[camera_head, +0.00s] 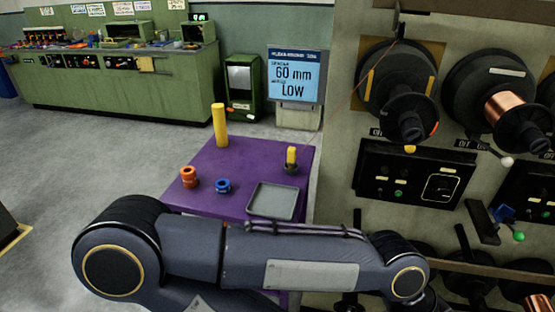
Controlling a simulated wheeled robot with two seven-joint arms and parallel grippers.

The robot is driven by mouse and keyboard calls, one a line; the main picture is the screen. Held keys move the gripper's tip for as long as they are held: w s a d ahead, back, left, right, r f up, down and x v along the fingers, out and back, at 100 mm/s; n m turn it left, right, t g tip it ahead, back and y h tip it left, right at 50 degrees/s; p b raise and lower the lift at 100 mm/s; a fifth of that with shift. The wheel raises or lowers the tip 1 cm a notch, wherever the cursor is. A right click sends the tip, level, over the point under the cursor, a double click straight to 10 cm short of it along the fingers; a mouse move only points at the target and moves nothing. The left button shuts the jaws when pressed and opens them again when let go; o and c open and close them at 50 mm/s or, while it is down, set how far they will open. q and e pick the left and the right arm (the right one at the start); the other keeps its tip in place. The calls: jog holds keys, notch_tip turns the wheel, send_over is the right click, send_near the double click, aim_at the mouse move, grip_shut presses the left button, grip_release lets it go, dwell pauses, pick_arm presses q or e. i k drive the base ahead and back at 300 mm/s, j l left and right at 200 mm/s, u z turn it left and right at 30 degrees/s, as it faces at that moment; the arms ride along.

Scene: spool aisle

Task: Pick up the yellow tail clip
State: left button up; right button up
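No part is plainly marked as the yellow tail clip. A small yellow upright piece (291,155) stands on a dark round base on the purple table (235,157). A small yellow piece (409,149) also shows at the top edge of the black control panel on the right, and I cannot tell which of these is the clip. One of my arms crosses the bottom of the view in front of the table. Neither of my grippers shows in the view.
The table also holds a tall yellow cylinder (219,125), an orange spool (188,177), a blue spool (223,186) and a grey tray (272,201). A spool rack with a control panel (405,176) stands at right. A sign (295,76) reads 60 mm LOW.

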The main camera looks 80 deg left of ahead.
aim_at(291, 151)
jog(key=u, duration=2.8)
